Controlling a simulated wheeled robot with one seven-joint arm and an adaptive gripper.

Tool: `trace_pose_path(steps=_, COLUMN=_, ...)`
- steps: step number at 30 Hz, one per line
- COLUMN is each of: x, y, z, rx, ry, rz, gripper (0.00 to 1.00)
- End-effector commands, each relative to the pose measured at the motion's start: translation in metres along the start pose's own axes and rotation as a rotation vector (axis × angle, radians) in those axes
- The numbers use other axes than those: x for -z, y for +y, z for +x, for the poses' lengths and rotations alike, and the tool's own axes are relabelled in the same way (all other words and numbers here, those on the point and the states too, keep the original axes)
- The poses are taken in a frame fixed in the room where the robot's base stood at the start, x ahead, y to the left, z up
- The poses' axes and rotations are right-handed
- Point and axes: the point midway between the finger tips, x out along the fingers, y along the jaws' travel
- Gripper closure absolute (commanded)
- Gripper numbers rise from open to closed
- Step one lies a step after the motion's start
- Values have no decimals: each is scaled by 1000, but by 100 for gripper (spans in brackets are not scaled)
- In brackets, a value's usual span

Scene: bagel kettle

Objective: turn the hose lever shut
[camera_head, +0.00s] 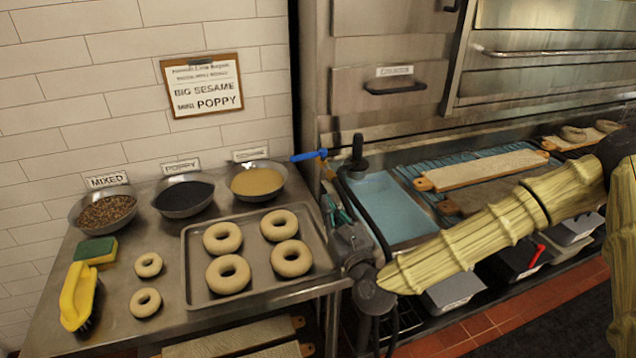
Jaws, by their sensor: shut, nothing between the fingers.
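The hose lever (308,156) is a blue handle at the back right corner of the steel table. It points left from a brass-coloured valve (326,166), beside the rim of the yellow seed bowl. A black hose (376,226) curves down from near the valve. My gripper (337,208) is below the valve, past the table's right edge, with its dark body partly behind the hose. It is shut and empty, and looks apart from the lever. Its fingertips are small and partly hidden in this view.
A tray (190,262) of bagels and several seed bowls, including the yellow one (257,181), stand left of the lever. A black upright knob (358,150) is just right of the valve. A blue basin (385,205) lies further right. A yellow brush (78,296) is at front left.

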Motion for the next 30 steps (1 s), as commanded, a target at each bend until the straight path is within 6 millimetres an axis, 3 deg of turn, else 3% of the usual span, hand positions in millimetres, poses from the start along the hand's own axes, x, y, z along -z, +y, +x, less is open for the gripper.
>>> trace_pose_path(steps=21, x=-4, y=1, z=110, rx=-1, ry=-1, rz=-3, gripper=100)
trace_pose_path(steps=30, x=-1, y=0, z=133, rx=-1, ry=0, rz=-1, gripper=100)
